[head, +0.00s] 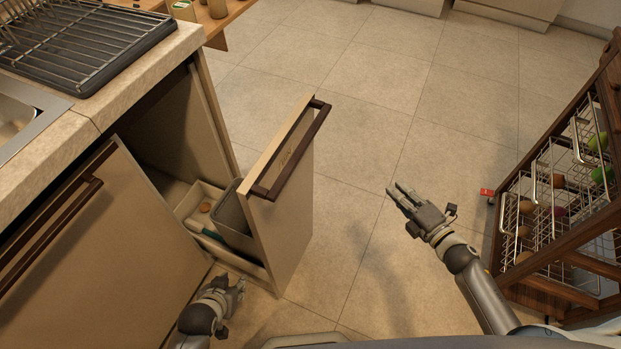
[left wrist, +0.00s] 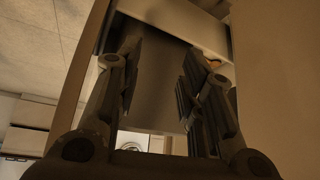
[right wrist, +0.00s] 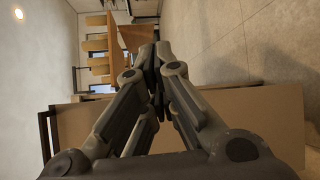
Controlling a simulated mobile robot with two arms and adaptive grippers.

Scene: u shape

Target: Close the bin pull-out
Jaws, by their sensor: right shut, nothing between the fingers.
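The bin pull-out stands open from the cabinet on the left, its beige front panel (head: 290,222) facing right with a dark bar handle (head: 292,158) at the top. Behind the panel are a grey bin (head: 234,213) and a light tray holding small items. My left gripper (head: 240,284) is low beside the near side of the pull-out; its fingers are apart and empty in the left wrist view (left wrist: 160,70), with the bin beyond them. My right gripper (head: 391,190) is shut and empty, to the right of the panel and apart from it. The panel also shows in the right wrist view (right wrist: 255,120).
A closed cabinet door (head: 110,240) with a dark handle is at the near left, under a counter with a dish rack (head: 75,50). A wooden cart with wire baskets (head: 560,180) stands at the right. The tiled floor between is clear, apart from a small red object (head: 487,192).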

